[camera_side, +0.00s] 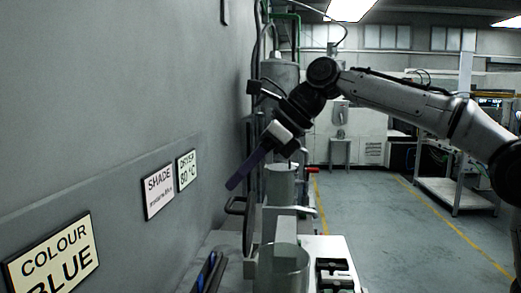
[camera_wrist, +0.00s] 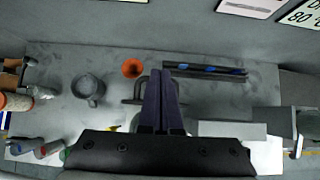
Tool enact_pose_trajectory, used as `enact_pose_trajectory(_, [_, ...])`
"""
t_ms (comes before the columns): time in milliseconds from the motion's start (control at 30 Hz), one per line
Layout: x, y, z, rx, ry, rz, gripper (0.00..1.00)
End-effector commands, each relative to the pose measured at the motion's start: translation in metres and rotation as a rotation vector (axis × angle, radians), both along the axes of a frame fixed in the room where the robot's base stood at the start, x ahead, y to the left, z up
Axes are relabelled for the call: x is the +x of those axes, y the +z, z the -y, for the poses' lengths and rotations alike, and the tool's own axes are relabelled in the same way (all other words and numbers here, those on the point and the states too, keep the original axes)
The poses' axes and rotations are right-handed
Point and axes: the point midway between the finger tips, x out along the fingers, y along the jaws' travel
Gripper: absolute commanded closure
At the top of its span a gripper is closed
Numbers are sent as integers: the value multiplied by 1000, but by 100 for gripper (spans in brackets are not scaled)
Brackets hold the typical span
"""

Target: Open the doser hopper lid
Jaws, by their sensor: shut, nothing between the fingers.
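My gripper (camera_side: 233,184) has long purple fingers and is shut with nothing between them. It points down and to the left in the side view. In the wrist view the closed fingers (camera_wrist: 161,74) reach over the bench. A dark loop handle (camera_side: 234,204) sits just below the fingertips in the side view, on the left of a thin dark plate seen nearly edge-on, which looks like the hopper lid (camera_side: 250,222), standing upright. The handle also shows behind the fingers in the wrist view (camera_wrist: 128,99). Whether the fingers touch it I cannot tell. A grey cylinder (camera_side: 281,185) stands right of the lid.
The wall with signs (camera_side: 158,190) is close on the left. On the bench are an orange funnel (camera_wrist: 132,68), a grey jug (camera_wrist: 88,87) and a dark rack with blue pieces (camera_wrist: 207,71). A clear grey cylinder (camera_side: 283,270) stands in the foreground.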

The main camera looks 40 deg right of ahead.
Motion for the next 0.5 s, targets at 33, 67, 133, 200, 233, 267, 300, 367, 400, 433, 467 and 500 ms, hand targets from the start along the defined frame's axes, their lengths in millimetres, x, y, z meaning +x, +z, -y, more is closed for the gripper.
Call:
enact_pose_trajectory(33, [0, 10, 2, 1, -1, 5, 100])
enact_pose_trajectory(67, [-1, 16, 3, 1, 0, 6, 100])
enact_pose_trajectory(133, [-3, 28, 5, 0, -1, 4, 100])
enact_pose_trajectory(200, [-5, 39, 7, 0, -1, 4, 100])
enact_pose_trajectory(233, [-6, 43, 8, -1, -1, 3, 100])
enact_pose_trajectory(267, [-7, 47, 9, 0, -1, 4, 100])
enact_pose_trajectory(300, [-8, 53, 10, 0, -3, 4, 100])
enact_pose_trajectory(367, [-8, 58, 10, 0, -2, 3, 100])
enact_pose_trajectory(400, [-9, 62, 11, 0, -1, 2, 100])
enact_pose_trajectory(433, [-9, 64, 11, 0, -1, 2, 100])
enact_pose_trajectory(467, [-10, 66, 12, 0, -1, 2, 100])
enact_pose_trajectory(500, [-11, 69, 12, 0, -1, 2, 100])
